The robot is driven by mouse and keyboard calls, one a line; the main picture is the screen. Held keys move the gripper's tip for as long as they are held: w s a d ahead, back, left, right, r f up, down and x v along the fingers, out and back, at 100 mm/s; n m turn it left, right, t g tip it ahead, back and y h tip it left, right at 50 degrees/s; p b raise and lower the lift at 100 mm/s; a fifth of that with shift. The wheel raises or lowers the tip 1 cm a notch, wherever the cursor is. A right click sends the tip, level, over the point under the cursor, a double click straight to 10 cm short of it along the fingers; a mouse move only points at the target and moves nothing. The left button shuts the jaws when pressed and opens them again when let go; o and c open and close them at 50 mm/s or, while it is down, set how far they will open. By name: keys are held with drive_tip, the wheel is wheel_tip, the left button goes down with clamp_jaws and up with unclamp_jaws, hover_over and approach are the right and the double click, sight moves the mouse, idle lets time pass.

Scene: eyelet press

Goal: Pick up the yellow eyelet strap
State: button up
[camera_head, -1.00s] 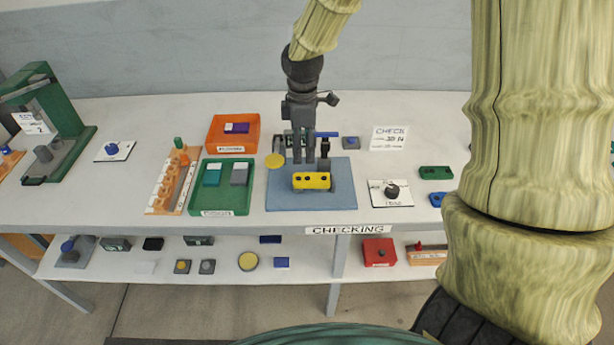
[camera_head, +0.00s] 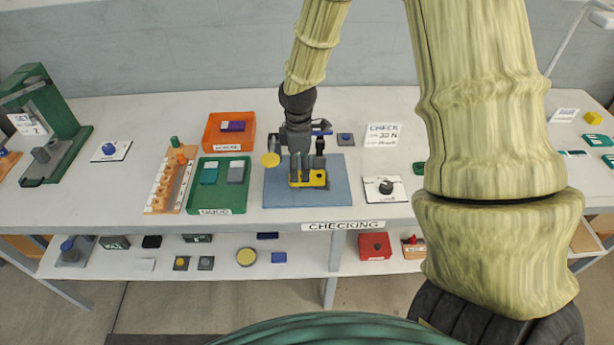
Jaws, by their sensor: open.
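The yellow eyelet strap (camera_head: 313,181) lies on the blue mat (camera_head: 278,195) on the bench top, with dark holes in its front face. My gripper (camera_head: 307,176) is lowered onto the strap's place, pointing down, with its grey fingers open. The fingers hide part of the strap's middle and left. I cannot tell from this view whether the fingers touch the strap.
A green tray (camera_head: 216,209) and an orange tray (camera_head: 215,144) stand left of the mat, each holding small blocks. A dark knob on a white card (camera_head: 385,188) lies to the right. A check sign (camera_head: 383,135) stands behind it.

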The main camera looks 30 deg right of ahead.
sight(300, 177)
drive_tip(key=shift+w+f+p, duration=0.1)
drive_tip(key=shift+f+p, duration=0.55)
drive_tip(key=shift+f, duration=1.3)
drive_tip(key=c, duration=1)
